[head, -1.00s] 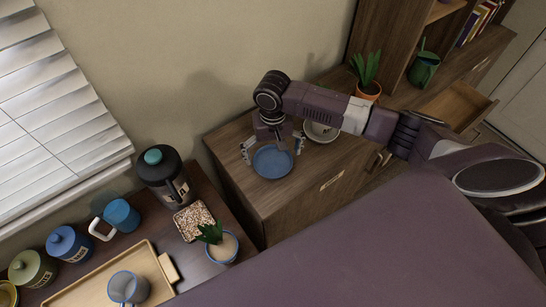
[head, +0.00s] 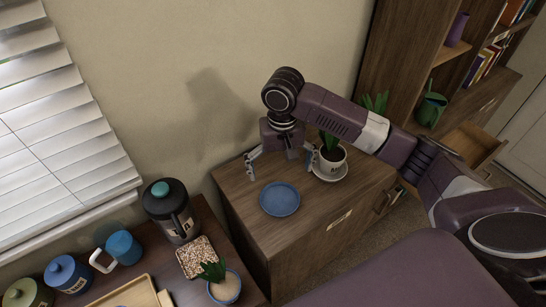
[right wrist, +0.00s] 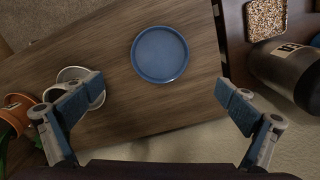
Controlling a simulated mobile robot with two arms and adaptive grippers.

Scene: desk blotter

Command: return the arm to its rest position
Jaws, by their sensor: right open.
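My right gripper (head: 281,165) is open and empty, pointing down above the small wooden cabinet (head: 245,200). In the right wrist view its two fingers (right wrist: 151,95) are spread wide with nothing between them. A round blue dish (head: 279,199) lies on the cabinet top, apart from the gripper; it also shows in the right wrist view (right wrist: 160,54). My right arm reaches in from the right of the head view, bent at the elbow. My left gripper is not in view.
A white pot with a plant (head: 332,158) stands on a saucer close to the right finger. An orange pot (right wrist: 17,112) is at the wrist view's left. A dark canister (head: 170,212) and grain tray (head: 196,258) are at lower left. A tall shelf (head: 400,60) stands behind.

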